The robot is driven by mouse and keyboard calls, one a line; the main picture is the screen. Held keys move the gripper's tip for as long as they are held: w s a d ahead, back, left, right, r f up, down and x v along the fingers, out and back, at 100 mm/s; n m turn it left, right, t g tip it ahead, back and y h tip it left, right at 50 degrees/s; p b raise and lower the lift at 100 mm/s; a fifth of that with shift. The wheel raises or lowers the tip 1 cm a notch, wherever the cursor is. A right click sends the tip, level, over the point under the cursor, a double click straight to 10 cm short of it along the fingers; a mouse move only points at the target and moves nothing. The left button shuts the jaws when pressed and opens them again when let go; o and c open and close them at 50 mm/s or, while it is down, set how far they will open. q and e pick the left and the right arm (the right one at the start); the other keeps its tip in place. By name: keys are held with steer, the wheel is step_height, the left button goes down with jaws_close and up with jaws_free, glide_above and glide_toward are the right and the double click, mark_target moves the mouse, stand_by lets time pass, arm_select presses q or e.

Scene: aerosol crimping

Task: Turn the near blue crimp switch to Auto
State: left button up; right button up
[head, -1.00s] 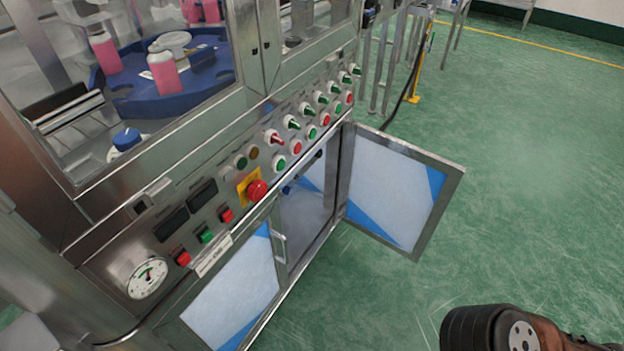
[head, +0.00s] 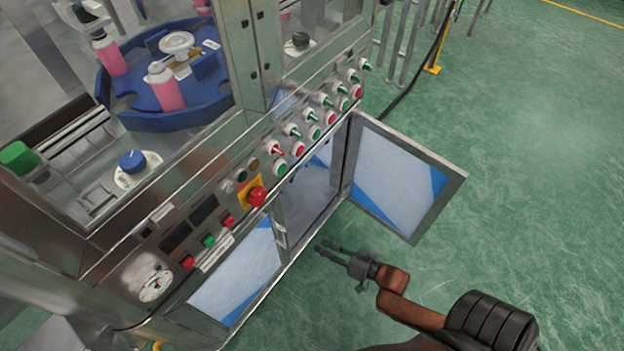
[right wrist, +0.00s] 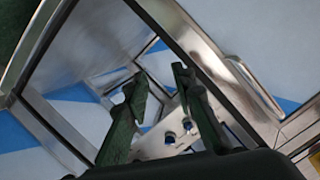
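A blue knob (head: 132,161) on a pale round base sits inside the machine, behind the front panel at left in the head view. In the right wrist view, a pale metal plate bears small round blue-and-silver parts (right wrist: 187,127), seen between and beyond my fingers. I cannot tell which of these is the near crimp switch, nor read any Auto mark. My right gripper (head: 326,248) is in front of the open cabinet, its fingers towards the machine. In the right wrist view its dark fingers (right wrist: 160,82) stand apart with nothing between them. My left gripper is out of view.
The cabinet's right door (head: 404,181) is swung out beside my right arm; the left door (head: 236,276) looks shut. The sloped panel carries a red emergency button (head: 257,196), several red and green switches and a gauge (head: 155,284). The green floor at right is clear.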

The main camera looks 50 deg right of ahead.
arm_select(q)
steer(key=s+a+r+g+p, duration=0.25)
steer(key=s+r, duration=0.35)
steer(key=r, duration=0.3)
arm_select(e)
steer(key=w+d+r+m+t+h, duration=0.1)
steer(key=w+d+r+m+t, duration=0.1)
steer(key=w+d+r, duration=0.45)
steer(key=w+d+r+m+t, duration=0.15)
steer(key=w+r, duration=0.25)
steer(key=r, duration=0.5)
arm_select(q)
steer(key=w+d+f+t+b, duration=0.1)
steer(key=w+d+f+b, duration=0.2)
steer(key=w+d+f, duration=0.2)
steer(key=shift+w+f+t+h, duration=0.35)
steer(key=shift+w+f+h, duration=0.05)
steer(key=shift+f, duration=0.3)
arm_select(e)
steer(key=w+a, duration=0.1)
steer(key=w, duration=0.6)
steer(key=shift+w+a+f, duration=0.15)
steer(key=shift+w, duration=0.2)
steer(key=shift+g, duration=0.25)
steer(key=shift+c, duration=0.5)
jaws_close()
